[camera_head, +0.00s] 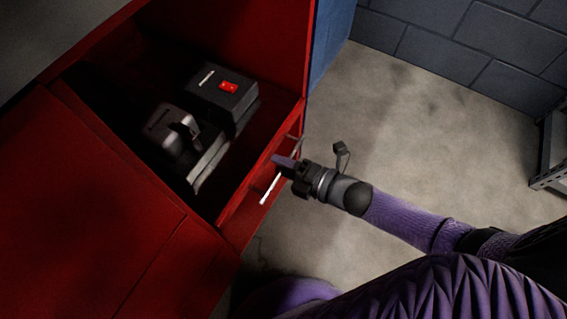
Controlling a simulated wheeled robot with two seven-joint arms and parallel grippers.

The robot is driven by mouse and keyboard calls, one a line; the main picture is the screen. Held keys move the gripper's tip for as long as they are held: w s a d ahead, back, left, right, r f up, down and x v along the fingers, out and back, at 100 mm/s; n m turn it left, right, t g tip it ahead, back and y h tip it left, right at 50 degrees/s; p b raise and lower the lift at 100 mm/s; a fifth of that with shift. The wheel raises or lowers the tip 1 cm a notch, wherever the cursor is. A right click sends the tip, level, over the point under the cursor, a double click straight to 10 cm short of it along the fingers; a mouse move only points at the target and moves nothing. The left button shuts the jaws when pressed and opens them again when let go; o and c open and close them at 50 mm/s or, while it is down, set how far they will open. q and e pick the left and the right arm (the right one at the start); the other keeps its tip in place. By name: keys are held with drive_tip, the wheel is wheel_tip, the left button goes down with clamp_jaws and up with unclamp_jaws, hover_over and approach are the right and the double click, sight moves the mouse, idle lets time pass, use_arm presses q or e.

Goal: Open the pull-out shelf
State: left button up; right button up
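The pull-out shelf (262,168) is a red panel with a rim at the right side of the red cabinet. A thin bar handle (270,189) runs along its outer face; the lower part looks white and lit. My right gripper (284,163) reaches in from the right with its fingertips at the middle of the handle, hiding that part. I cannot tell whether the fingers are closed around the bar. My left gripper is not in view.
Two dark tool cases, one with a red switch (229,87) and a grey-topped one (171,130), sit inside the red compartment. Clear concrete floor (400,130) lies to the right, up to a block wall (450,45). A metal rack (549,150) stands at the right edge.

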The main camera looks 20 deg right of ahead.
clamp_jaws()
idle(1.2)
